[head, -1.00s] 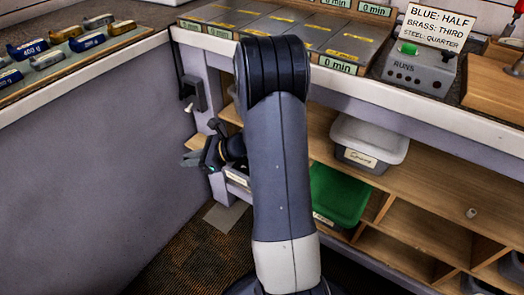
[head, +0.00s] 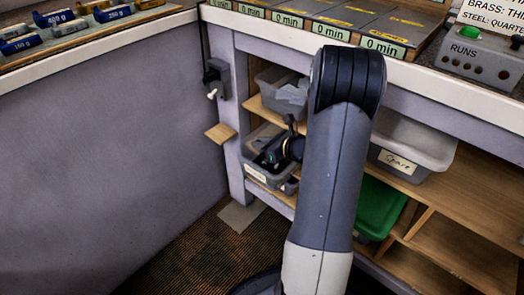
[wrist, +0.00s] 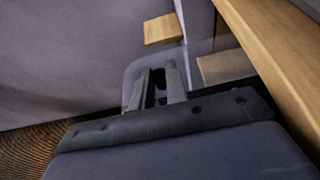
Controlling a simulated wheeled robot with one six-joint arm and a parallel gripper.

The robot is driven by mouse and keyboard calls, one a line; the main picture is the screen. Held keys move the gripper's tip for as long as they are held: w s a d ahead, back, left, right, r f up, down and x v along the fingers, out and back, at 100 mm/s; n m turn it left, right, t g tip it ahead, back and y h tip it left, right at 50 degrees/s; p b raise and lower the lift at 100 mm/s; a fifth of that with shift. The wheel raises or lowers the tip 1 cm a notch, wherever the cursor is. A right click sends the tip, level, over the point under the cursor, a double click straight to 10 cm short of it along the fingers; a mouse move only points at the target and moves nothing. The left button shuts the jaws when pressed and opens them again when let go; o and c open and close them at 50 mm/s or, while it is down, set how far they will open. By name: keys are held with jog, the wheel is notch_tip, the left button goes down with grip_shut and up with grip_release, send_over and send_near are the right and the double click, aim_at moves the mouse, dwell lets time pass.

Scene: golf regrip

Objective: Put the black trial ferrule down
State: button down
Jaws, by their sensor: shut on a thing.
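My gripper (wrist: 158,76) shows in the wrist view with its two grey fingers close together. A small black piece (wrist: 160,82), which looks like the black trial ferrule, sits between them. In the head view my gripper (head: 268,158) is at the grey bin (head: 256,177) on the lower left shelf, partly behind my arm. The ferrule cannot be made out there. In the wrist view a grey wall that looks like the bin (wrist: 131,76) lies just beyond the fingers. I cannot tell whether the ferrule touches it.
Another grey bin (head: 279,92) stands on the shelf above. A small wooden ledge (head: 220,133) juts out at the left. The shelf board (wrist: 262,45) runs close right of my gripper.

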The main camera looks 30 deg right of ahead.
jog(key=shift+f, duration=1.1)
jog(key=shift+f+b, duration=0.1)
jog(key=shift+b, duration=0.2)
jog(key=shift+f+b, duration=0.4)
jog(key=shift+f, duration=0.15)
jog(key=c, duration=1.4)
grip_release()
jog(key=shift+r+p, duration=0.45)
jog(key=shift+r, duration=0.1)
jog(key=p+v, duration=0.3)
jog(key=v, duration=0.8)
jog(key=shift+w+r+p, duration=0.1)
jog(key=shift+r+p, duration=0.05)
jog(key=shift+p, duration=0.25)
jog(key=shift+s+d+r, duration=0.15)
jog(key=shift+s+d, duration=0.05)
jog(key=shift+s, duration=0.35)
